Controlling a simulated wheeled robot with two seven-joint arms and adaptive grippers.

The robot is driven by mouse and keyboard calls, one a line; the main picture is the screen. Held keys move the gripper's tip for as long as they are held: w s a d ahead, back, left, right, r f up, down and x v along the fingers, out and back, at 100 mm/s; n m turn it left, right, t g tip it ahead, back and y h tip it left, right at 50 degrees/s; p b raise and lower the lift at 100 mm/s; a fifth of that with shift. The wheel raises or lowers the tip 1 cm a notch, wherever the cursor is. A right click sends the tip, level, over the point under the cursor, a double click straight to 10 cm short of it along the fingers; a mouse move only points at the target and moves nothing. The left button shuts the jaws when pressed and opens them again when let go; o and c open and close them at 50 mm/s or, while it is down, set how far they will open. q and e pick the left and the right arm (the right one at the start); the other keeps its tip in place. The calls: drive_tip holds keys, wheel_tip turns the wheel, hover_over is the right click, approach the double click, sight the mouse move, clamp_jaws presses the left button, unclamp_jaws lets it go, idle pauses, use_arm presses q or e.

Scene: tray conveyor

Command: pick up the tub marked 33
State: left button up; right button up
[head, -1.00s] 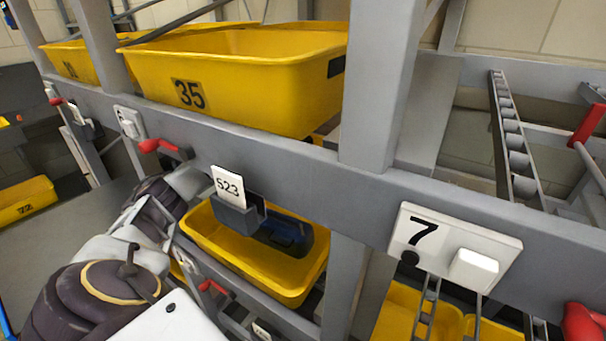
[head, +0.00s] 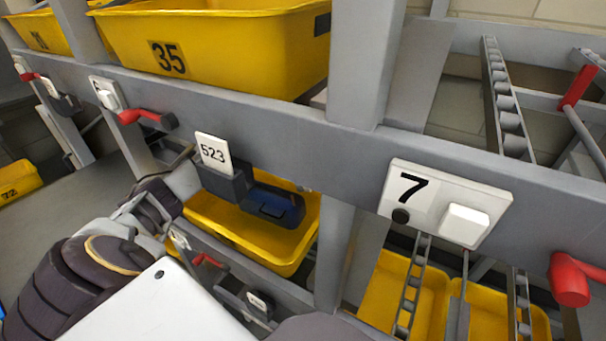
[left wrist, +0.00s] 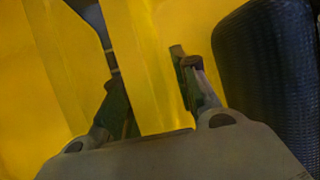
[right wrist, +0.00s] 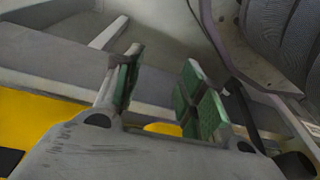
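No number 33 is legible. A dark blue object (head: 272,205) shows at this tub's opening. My left arm reaches toward the tub's left side, and its fingertips are hidden in the head view. In the left wrist view my left gripper (left wrist: 152,95) is open, its fingers apart on either side of a yellow wall (left wrist: 150,60). My right gripper (right wrist: 160,90) is open and empty, above grey framework and a yellow surface.
The yellow tub marked 35 (head: 230,45) stands on the upper level. The tub marked 72 (head: 18,180) lies far left. More yellow tubs (head: 385,295) stand lower right.

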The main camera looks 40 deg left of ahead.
use_arm(q)
drive_tip(key=shift+f, duration=0.2)
drive_tip(key=shift+d+f, duration=0.1)
clamp_jaws()
idle(0.5)
drive_tip(key=shift+r+p, duration=1.4)
drive_tip(key=shift+r, duration=1.2)
idle(0.8)
drive_tip(key=shift+s, duration=0.1)
idle(0.5)
